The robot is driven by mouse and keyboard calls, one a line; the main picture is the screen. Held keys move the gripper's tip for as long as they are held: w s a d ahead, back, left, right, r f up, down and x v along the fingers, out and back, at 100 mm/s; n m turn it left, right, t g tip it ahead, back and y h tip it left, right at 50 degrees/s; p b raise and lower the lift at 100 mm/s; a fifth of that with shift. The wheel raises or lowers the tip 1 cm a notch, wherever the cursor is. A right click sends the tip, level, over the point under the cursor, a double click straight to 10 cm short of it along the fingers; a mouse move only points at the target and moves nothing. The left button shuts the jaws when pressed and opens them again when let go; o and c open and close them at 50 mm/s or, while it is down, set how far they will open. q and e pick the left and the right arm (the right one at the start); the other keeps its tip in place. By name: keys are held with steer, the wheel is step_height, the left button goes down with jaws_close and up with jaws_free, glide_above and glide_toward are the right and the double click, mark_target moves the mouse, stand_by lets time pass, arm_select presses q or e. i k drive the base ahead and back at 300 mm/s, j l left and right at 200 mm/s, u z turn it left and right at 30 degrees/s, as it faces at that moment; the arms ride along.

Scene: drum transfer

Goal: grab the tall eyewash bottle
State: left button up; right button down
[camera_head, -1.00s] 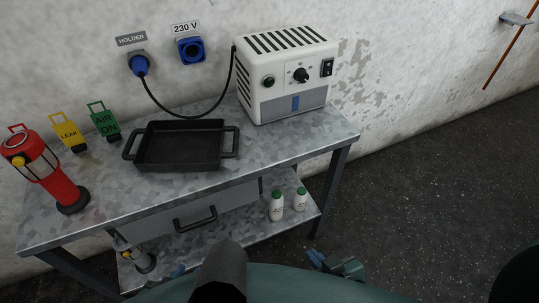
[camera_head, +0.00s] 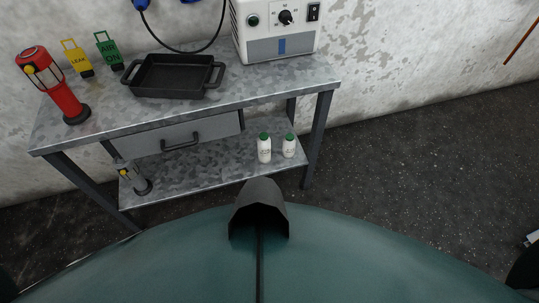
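Two white bottles with green caps stand upright on the lower shelf of the metal table, near its right end. The left one, the tall eyewash bottle (camera_head: 264,150), looks slightly larger. The shorter bottle (camera_head: 289,148) stands close to its right, with a small gap between them. Both are fully visible, with small unreadable print. Neither of my grippers can be made out in this view, and nothing touches the bottles.
The metal table (camera_head: 240,91) has a drawer (camera_head: 175,139) above the shelf. A small lamp-like item (camera_head: 133,180) stands at the shelf's left end. On top are a red lamp (camera_head: 60,90), yellow and green tags, a black tray (camera_head: 172,91) and a white machine (camera_head: 277,47).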

mark_target(264, 140)
steer(key=i+l, duration=0.1)
steer(key=l, duration=0.15)
steer(key=i+l, duration=0.1)
steer(key=l, duration=0.15)
steer(key=i+l, duration=0.15)
steer(key=i, duration=0.7)
